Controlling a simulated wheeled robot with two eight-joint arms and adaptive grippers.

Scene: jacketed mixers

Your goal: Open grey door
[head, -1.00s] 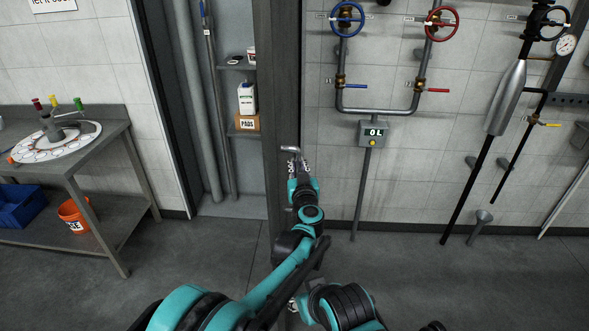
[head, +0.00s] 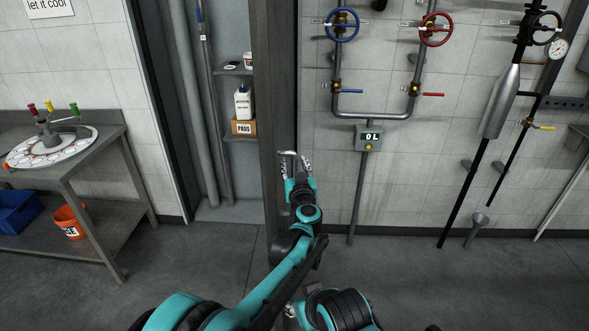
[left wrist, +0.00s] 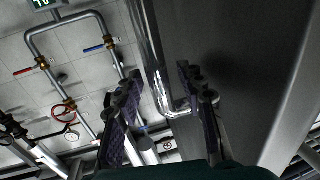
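The grey door (head: 273,90) stands swung open and shows nearly edge-on in the head view, beside the cabinet opening. Its grey face (left wrist: 235,50) fills the right of the left wrist view. The chrome bar handle (left wrist: 152,50) bends in to the door at its end. My left gripper (head: 297,162) is at the handle. In the left wrist view the fingers of my left gripper (left wrist: 162,98) are apart, with the handle between them; contact is unclear. My right arm is folded at the bottom; a small silvery part beside it may be its gripper, too little shown to tell.
Inside the cabinet are shelves with a white bottle (head: 242,103) and a PADS box (head: 243,127). A metal table (head: 95,160) stands left, with an orange bucket (head: 70,221) on its lower shelf. Pipes with valve wheels (head: 342,25) line the right wall. Floor between is clear.

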